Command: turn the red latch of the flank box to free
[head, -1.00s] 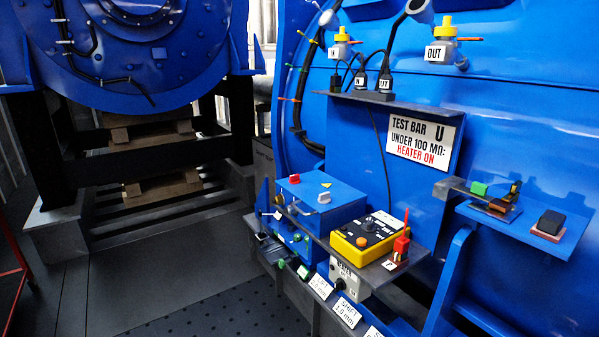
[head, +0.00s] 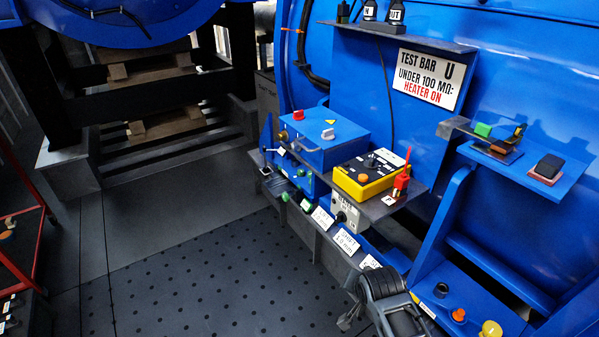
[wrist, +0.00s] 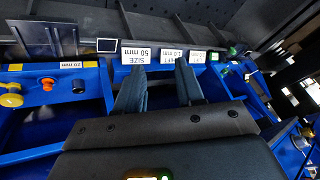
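The flank box appears to be the blue box (head: 338,149) with a yellow warning triangle on its lid, on the bench against the blue wall. A red latch (head: 298,115) is at the lid's back left corner, and a grey latch (head: 328,134) is nearer its right edge. I cannot tell whether the red latch is locked or free. My gripper (head: 349,318) is low at the bottom of the head view, well apart from the box. In the wrist view my gripper (wrist: 159,88) has its two fingers spread with nothing between them; the red latch cannot be made out there.
A yellow tester (head: 368,173) with a red handle beside it stands right of the box. Labelled cards (head: 346,241) line the bench front. A blue side shelf (head: 540,172) holds small blocks. A red cart frame (head: 38,190) is at left. The dotted floor (head: 200,275) is clear.

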